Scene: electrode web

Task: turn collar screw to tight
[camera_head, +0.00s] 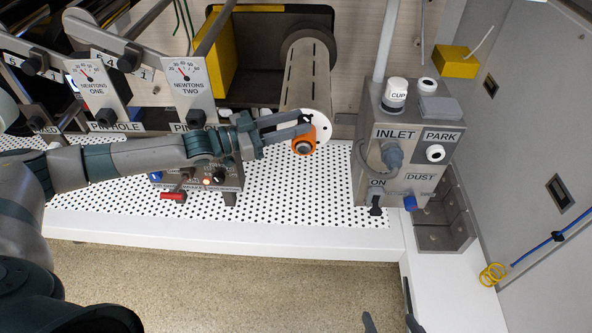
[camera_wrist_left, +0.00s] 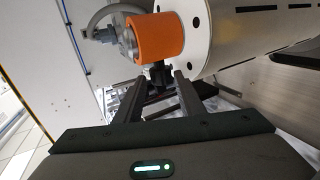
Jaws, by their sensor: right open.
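The orange collar (camera_head: 302,142) sits at the front end of a white roll, by its white end disc (camera_head: 320,126). In the left wrist view the collar (camera_wrist_left: 157,38) is at the top centre, and the black collar screw (camera_wrist_left: 160,74) sticks out below it. My left gripper (camera_head: 306,122) is at the collar, its two fingers apart. In the left wrist view its fingertips (camera_wrist_left: 162,84) stand on either side of the screw; any contact is hard to make out. My right gripper (camera_head: 390,323) is at the bottom edge of the head view, open and empty.
A grey box with INLET and PARK labels (camera_head: 398,160) stands right of the roll. A small switch box (camera_head: 205,182) with a red-handled lever (camera_head: 173,196) lies below my left arm. The white perforated deck (camera_head: 300,215) is clear in front.

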